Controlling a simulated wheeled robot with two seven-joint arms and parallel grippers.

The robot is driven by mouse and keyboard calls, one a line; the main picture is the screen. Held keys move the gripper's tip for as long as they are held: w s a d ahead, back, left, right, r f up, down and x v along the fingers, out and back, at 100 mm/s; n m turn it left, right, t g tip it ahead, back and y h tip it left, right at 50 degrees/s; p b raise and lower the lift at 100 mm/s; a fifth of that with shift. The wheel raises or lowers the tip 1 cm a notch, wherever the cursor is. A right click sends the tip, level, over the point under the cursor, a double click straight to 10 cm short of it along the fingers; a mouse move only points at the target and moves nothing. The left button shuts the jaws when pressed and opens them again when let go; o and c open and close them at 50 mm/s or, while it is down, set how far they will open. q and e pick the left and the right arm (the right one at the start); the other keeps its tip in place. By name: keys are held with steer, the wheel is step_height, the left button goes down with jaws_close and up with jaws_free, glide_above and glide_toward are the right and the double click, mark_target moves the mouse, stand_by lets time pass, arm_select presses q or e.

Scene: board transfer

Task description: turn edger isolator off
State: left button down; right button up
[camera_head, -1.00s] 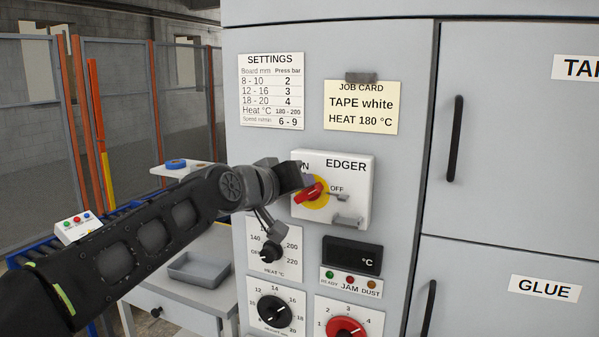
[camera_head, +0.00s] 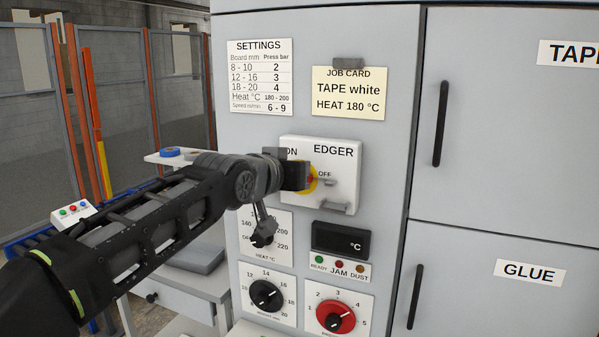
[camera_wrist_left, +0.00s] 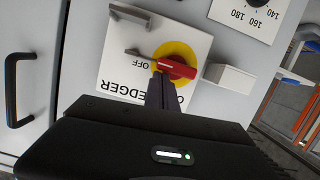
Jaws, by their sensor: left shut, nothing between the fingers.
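The edger isolator is a white plate (camera_head: 334,190) on the grey cabinet, marked EDGER, ON and OFF, with a yellow disc (camera_head: 313,180). My left gripper (camera_head: 300,177) is in front of the switch and hides most of the handle in the head view. In the wrist view its shut fingers (camera_wrist_left: 158,78) reach the handle's edge by the disc; I cannot tell if they touch. My right gripper is not in view.
A grey bracket (camera_head: 327,207) sticks out below the switch. A heat dial (camera_head: 263,240), a dark display (camera_head: 340,240), a black dial (camera_head: 266,294) and a red dial (camera_head: 336,316) are beneath. Cabinet handles (camera_head: 440,124) stand out at right. A settings card (camera_head: 261,78) hangs above.

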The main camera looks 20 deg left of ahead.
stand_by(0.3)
arm_select(q)
steer(key=r, duration=0.1)
steer(key=r+p, duration=0.1)
steer(key=r, duration=0.1)
steer(key=r+p, duration=0.1)
steer(key=shift+s+r, duration=0.15)
steer(key=shift+s, duration=0.2)
steer(key=b+v, duration=0.2)
steer(key=v, duration=0.7)
steer(key=shift+s, duration=0.2)
